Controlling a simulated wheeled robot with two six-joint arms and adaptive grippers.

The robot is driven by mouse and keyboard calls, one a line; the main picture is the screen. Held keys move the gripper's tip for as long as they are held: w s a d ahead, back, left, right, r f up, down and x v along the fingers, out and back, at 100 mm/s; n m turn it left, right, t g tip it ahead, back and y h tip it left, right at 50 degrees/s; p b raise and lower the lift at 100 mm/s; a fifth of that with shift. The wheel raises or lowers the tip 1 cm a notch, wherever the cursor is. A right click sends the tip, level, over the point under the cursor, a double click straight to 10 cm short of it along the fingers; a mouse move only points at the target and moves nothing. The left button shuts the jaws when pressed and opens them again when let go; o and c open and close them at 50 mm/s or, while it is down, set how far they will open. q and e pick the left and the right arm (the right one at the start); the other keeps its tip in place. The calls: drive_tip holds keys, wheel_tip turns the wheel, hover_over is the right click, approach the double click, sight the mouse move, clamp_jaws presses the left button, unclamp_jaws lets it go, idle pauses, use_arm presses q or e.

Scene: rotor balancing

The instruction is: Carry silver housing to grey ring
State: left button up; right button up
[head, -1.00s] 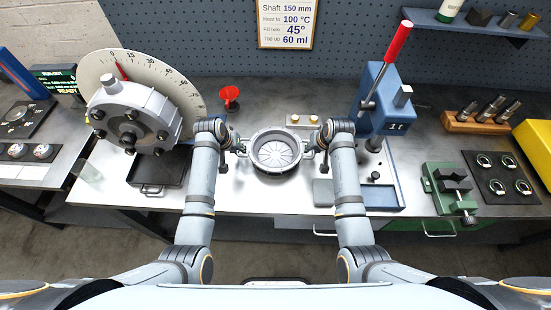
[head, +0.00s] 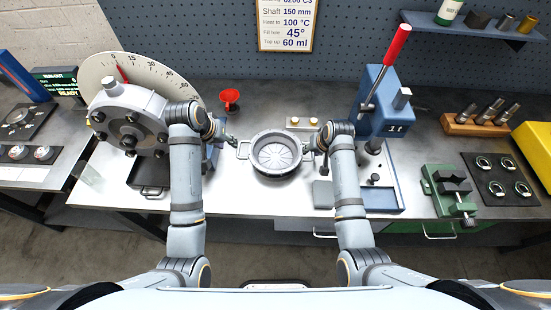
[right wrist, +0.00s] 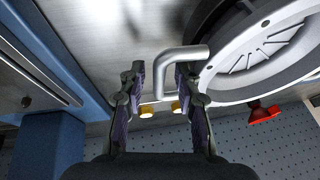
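The silver housing (head: 276,153), a round finned bowl with a side handle left and right, is at the middle of the bench. It also shows in the right wrist view (right wrist: 262,55). My left gripper (head: 231,141) is just left of the left handle (head: 243,151), apart from it; its fingers are too small to read. My right gripper (right wrist: 160,72) has its fingers apart on either side of the right handle (right wrist: 183,56), with gaps showing. A dark curved body (right wrist: 206,18) lies against the housing's bench side; I cannot tell whether it is the grey ring.
A dial with a grey rotor unit (head: 128,118) stands left, a dark tray (head: 150,178) before it. The blue press (head: 376,110) with a red-handled lever stands right. The green vise (head: 449,187) is farther right.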

drive_tip(key=v, duration=1.2)
drive_tip(key=shift+s+f, duration=0.1)
